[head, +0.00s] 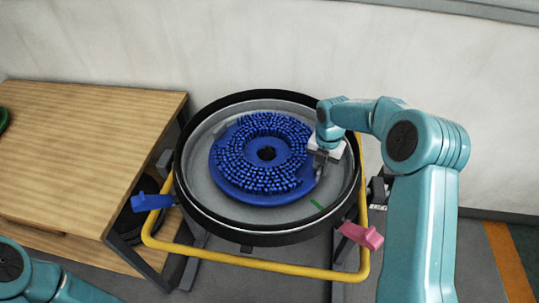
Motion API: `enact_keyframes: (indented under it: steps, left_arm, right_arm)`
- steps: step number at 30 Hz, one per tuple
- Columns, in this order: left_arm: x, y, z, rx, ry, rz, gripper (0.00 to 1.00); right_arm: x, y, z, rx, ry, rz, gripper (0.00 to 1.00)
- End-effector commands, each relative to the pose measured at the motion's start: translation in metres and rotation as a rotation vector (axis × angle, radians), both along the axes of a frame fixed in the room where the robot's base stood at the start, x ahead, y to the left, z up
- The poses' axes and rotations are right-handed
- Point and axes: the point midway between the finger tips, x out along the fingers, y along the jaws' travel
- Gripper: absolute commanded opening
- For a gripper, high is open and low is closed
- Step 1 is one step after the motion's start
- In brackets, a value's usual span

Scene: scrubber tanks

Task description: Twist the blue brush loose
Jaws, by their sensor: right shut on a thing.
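The blue brush (235,183) is a round disc with several rings of bristles and a dark centre hole. It lies bristles up inside the round grey tank (216,119) with a black rim, in the middle of the head view. My right gripper (319,172) reaches in from the right over the tank and is shut on the brush's right edge. Its fingertips are small and partly hidden by its white body. My left arm shows only at the bottom left corner; its gripper is out of view.
A yellow bar frame (250,263) surrounds the tank. A blue handle (152,202) sticks out at left, a pink handle (361,236) at right. A green mark (317,204) is on the tank's inner wall. A wooden table (85,150) stands at left, a wall behind.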

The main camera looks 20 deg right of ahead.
Motion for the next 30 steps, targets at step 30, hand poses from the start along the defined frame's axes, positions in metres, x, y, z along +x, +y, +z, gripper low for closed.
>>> enact_keyframes:
  steps: [30]
  left_arm:
    - [0.000, 0.000, 0.021, 0.000, 0.000, 0.000, 0.66]
  right_arm:
    - [0.019, -0.020, 0.000, 0.000, 0.001, 0.152, 0.00]
